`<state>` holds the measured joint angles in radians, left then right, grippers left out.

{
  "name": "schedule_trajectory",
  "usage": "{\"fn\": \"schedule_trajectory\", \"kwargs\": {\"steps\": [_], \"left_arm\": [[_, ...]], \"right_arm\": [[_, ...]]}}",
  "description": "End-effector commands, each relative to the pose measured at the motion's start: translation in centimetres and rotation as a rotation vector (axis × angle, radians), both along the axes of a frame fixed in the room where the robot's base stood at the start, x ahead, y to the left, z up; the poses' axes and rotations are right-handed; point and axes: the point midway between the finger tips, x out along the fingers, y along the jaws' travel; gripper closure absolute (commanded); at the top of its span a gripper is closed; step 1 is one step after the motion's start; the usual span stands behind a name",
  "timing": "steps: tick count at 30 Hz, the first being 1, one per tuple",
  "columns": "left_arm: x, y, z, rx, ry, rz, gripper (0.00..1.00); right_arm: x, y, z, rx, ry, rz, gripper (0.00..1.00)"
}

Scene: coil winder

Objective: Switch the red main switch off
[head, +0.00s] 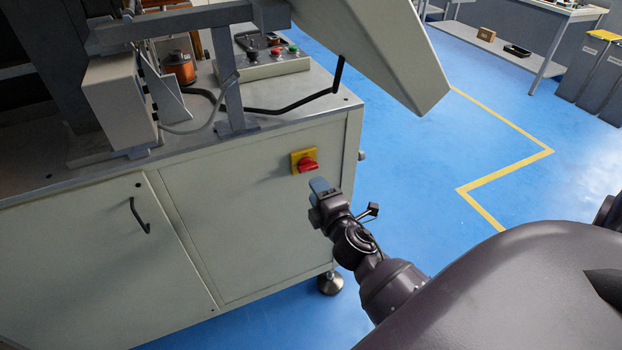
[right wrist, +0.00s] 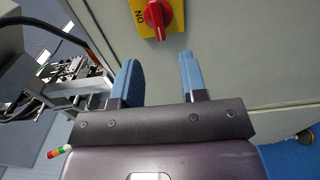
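The red main switch (head: 307,165) is a red rotary knob on a yellow plate (head: 295,160), on the upper front panel of the machine cabinet. In the right wrist view the red knob (right wrist: 158,14) and plate are cut by the top edge. The word ON shows on the plate, turned in that picture. My right gripper (head: 319,187) is just below and right of the switch in the head view. In the right wrist view my right gripper (right wrist: 160,64) is open and empty, its blue fingers apart and clear of the knob. My left gripper is out of view.
The cabinet (head: 240,220) has a door with a black handle (head: 139,215). A control box with buttons (head: 265,62) stands on top, near a copper coil (head: 178,68). A slanted grey panel (head: 375,45) overhangs the right end. Blue floor (head: 430,140) is free to the right.

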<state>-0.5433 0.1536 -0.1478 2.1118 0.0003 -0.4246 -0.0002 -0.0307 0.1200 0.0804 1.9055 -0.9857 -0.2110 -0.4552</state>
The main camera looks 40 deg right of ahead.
Motion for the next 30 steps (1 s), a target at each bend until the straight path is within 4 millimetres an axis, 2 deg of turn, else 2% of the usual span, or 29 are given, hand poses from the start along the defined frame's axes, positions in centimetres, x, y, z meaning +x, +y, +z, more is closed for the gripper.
{"fn": "schedule_trajectory", "kwargs": {"steps": [3,9,30], "left_arm": [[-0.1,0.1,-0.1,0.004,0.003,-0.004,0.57],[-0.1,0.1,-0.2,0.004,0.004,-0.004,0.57],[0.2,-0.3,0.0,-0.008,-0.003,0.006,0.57]], "right_arm": [[-1.8,0.4,-0.1,0.002,0.001,-0.002,0.61],[-3.5,0.8,0.0,0.000,0.001,-0.001,0.61],[-3.8,0.9,0.0,0.004,-0.001,-0.001,0.61]]}}
